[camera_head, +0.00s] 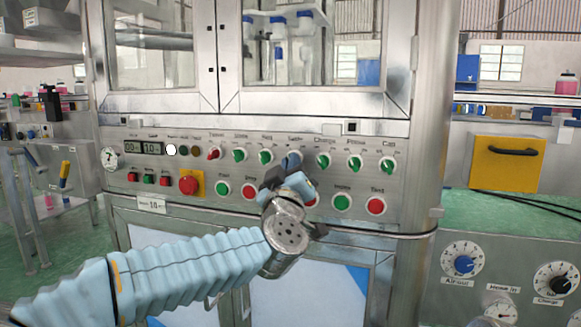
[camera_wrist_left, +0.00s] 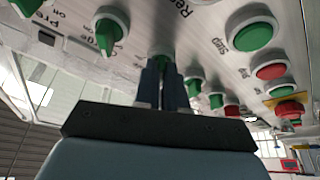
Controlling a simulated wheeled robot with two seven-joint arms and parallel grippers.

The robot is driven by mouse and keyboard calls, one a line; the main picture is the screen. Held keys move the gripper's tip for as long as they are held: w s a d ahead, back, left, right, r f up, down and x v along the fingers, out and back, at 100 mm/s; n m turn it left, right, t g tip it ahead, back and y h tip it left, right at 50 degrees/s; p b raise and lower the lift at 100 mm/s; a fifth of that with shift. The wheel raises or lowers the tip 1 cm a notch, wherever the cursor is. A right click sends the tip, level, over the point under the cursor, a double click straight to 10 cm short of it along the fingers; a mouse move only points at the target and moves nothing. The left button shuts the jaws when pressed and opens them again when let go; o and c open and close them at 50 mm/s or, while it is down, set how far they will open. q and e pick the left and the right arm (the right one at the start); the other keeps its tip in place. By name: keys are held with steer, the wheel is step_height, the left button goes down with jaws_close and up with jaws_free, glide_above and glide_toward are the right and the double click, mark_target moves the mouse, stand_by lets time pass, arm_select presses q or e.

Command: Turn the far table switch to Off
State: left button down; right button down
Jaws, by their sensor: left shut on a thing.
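A row of rotary switches runs across the upper part of the steel control panel (camera_head: 130,160). My left gripper (camera_head: 291,160) reaches up to the middle of this row. Its blue fingers are shut on one green switch (camera_wrist_left: 162,62), which shows only in part between the fingertips in the left wrist view. The fingers (camera_wrist_left: 165,80) hide its handle, so its angle cannot be told. The head view shows green switches on either side, such as one to the left (camera_head: 265,157) and one to the right (camera_head: 322,161). The small labels are too blurred to read surely. My right gripper is not in view.
Below the row are green and red push buttons (camera_head: 375,206) and a red emergency stop (camera_head: 188,184) on a yellow plate. A glass-doored cabinet (camera_head: 300,60) stands above the panel. A panel with dials (camera_head: 463,262) is at the right.

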arm_select(q)
steer(key=c, duration=1.2)
jaws_free()
steer(key=b+v, duration=0.1)
steer(key=v, duration=1.2)
steer(key=shift+s+a+f, duration=0.1)
steer(key=shift+s+f, duration=0.1)
steer(key=shift+s, duration=0.15)
steer(key=shift+f, duration=0.1)
